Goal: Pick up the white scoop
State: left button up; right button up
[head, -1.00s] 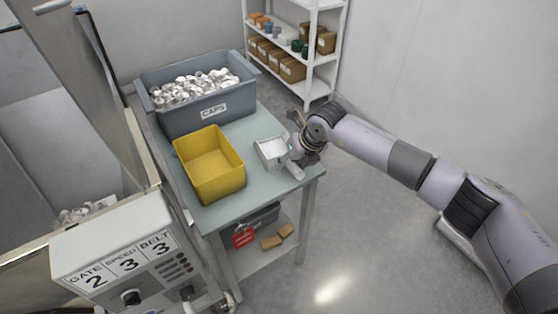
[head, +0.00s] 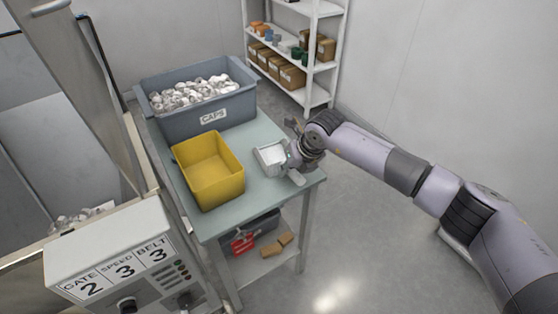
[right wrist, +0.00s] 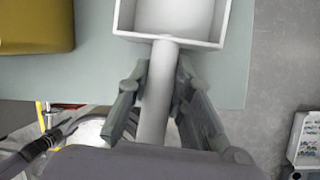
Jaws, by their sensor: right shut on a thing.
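The white scoop (head: 270,157), with a square open bowl, is at the right side of the grey-green table, between the yellow bin and the table's right edge. In the right wrist view its bowl (right wrist: 172,18) is at the top, and its straight handle runs down between my fingers. My right gripper (right wrist: 160,76) is shut on the handle. In the head view my right gripper (head: 292,163) covers part of the handle. I cannot tell whether the scoop still touches the table. My left gripper is not in view.
The yellow bin (head: 237,183) stands left of the scoop. A grey caps tub (head: 180,124) full of white caps is behind it. A control box (head: 110,240) stands at the front left. The table top (head: 262,125) is bare behind the scoop. Shelving (head: 312,85) stands beyond.

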grip_shut()
jog(key=shift+w+r, duration=0.1)
jog(key=shift+r, duration=0.4)
notch_tip(320, 180, up, 19)
jog(key=b, duration=0.1)
jog(key=shift+b, duration=0.35)
